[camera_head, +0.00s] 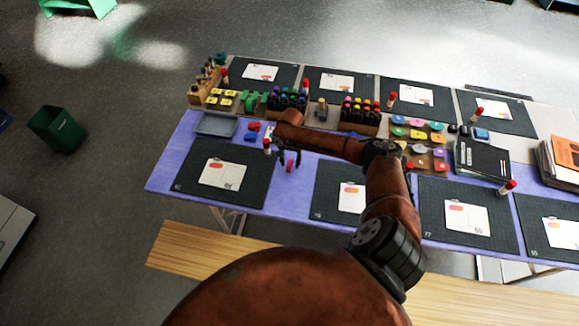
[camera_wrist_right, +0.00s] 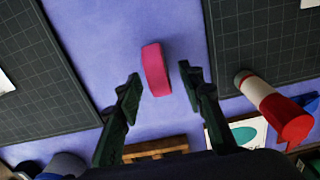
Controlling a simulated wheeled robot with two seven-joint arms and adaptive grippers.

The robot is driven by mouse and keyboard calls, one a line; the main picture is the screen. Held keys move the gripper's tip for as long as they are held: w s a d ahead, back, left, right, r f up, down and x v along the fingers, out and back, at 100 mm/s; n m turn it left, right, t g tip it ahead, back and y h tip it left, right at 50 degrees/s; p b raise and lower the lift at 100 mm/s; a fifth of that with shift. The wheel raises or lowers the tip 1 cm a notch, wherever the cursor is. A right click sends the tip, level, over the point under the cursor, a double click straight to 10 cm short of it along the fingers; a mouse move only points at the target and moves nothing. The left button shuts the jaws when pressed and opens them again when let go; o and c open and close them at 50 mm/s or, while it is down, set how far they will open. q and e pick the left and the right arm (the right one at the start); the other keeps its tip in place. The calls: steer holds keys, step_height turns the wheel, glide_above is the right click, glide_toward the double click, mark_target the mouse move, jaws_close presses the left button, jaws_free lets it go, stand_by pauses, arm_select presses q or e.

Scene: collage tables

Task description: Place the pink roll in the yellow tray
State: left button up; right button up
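The pink roll (camera_head: 290,166) lies on the purple table cover between two dark cutting mats. In the right wrist view, the pink roll (camera_wrist_right: 155,70) shows just ahead of my right gripper (camera_wrist_right: 158,82), roughly between the two fingertips. The fingers are apart and do not visibly touch it. In the head view my right gripper (camera_head: 288,153) hangs just above the roll. I cannot clearly make out a yellow tray; a grey-blue tray (camera_head: 216,124) stands at the table's left, with small yellow pieces (camera_head: 222,98) behind it. My left gripper is out of view.
A red-capped glue stick (camera_wrist_right: 270,105) stands close to the right finger in the wrist view. Cutting mats (camera_head: 220,175) with white cards flank the roll. Marker holders (camera_head: 287,103) and a board of coloured rolls (camera_head: 419,132) stand farther back.

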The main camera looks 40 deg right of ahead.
steer(key=shift+f, duration=0.4)
steer(key=shift+c, duration=0.3)
jaws_close()
steer(key=shift+r, duration=0.1)
